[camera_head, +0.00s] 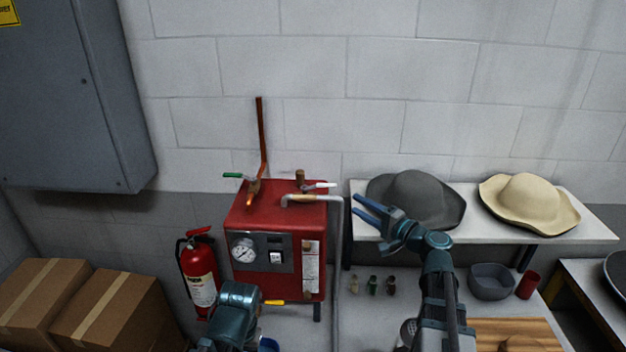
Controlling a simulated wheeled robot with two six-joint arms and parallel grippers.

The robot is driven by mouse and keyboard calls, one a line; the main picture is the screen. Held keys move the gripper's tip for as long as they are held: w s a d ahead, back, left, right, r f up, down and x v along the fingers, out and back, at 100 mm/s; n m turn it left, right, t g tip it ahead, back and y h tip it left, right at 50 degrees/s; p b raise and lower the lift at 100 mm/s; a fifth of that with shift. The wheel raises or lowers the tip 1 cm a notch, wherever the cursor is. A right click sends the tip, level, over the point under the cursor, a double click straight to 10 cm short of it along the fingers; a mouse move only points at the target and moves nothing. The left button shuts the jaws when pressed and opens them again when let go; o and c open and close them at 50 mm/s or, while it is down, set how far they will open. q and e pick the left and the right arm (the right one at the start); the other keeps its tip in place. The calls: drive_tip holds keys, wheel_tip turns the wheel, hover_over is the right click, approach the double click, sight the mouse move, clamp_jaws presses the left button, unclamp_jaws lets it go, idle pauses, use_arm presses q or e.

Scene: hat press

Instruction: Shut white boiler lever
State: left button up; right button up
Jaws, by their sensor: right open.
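The red boiler (270,225) stands against the wall, with a gauge and a switch on its front. Its white lever (319,186) is on top at the right, beside a brass-coloured fitting, and points to the right. My right gripper (362,207) is open and empty, to the right of the lever and a little lower in the picture, apart from it. Its fingers point left, in front of the grey hat. Part of my left arm shows in front of the boiler's lower front; I cannot make out its gripper.
A green lever (233,175) is on the boiler's top left, and a yellow lever (274,302) is low down. A grey pipe (337,250) runs down the boiler's right side. A grey hat (425,197) and a beige hat (527,202) lie on a white shelf (585,232). A fire extinguisher (199,272) stands left.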

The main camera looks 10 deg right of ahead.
sight(330, 187)
drive_tip(key=x, duration=1.3)
drive_tip(key=shift+w+r, duration=0.25)
drive_tip(key=shift+w, duration=0.15)
clamp_jaws()
idle(1.0)
